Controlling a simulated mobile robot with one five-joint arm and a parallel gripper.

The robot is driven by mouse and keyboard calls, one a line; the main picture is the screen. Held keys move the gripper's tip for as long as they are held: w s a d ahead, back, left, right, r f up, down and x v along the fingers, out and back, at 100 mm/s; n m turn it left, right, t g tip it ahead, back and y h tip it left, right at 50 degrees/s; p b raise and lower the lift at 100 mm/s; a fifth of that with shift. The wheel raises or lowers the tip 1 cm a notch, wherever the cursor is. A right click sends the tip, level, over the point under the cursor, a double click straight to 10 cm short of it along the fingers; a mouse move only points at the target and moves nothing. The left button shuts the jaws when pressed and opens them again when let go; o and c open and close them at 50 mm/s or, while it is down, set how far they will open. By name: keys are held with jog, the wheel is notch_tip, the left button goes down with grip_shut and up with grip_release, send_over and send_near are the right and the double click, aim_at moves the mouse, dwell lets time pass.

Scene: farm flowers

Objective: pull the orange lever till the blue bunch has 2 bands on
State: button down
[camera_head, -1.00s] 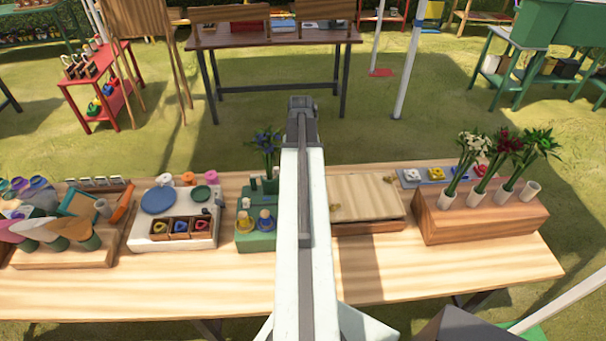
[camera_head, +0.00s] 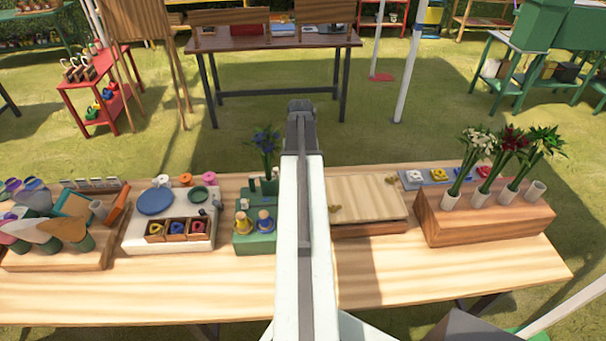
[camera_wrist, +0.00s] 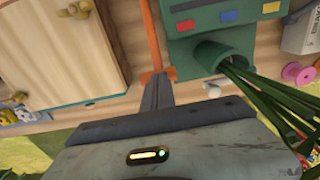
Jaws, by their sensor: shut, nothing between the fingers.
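The green banding stand (camera_head: 256,238) is on the table just left of my arm. The blue bunch (camera_head: 265,142) stands upright in it. In the wrist view the stand (camera_wrist: 205,50) shows red, blue and yellow squares, and the bunch's green stems (camera_wrist: 245,80) come out of its round tube. I make out no band on the stems. The orange lever (camera_wrist: 152,38) runs beside the stand as a long bar with a short crosspiece. My gripper (camera_wrist: 157,78) is shut and empty, its tips overlapping the crosspiece; I cannot tell contact. My arm hides the lever in the head view.
Right of my arm lies a wooden box with a lid (camera_head: 366,198). Further right a wooden block (camera_head: 480,217) holds several flower bunches. On the left are a white tray stand (camera_head: 170,232) and a wooden rack of wrapped cones (camera_head: 60,255). The table's front strip is clear.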

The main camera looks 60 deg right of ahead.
jog(key=shift+w+d+f+b, duration=0.15)
jog(key=shift+d+f+b, duration=0.1)
jog(key=shift+f+b, duration=0.65)
jog(key=shift+w+d+f+b, duration=0.15)
jog(key=shift+d+f+b, duration=0.05)
jog(key=shift+f+b, duration=0.7)
notch_tip(320, 180, down, 2)
jog(key=shift+w+d+f+b, duration=0.1)
jog(key=shift+f+b, duration=0.1)
jog(key=shift+b, duration=1)
notch_tip(320, 180, up, 15)
jog(key=w+d+p, duration=0.1)
jog(key=p, duration=1.4)
jog(key=shift+d+r, duration=0.2)
jog(key=shift+d, duration=0.1)
jog(key=shift+w, duration=0.1)
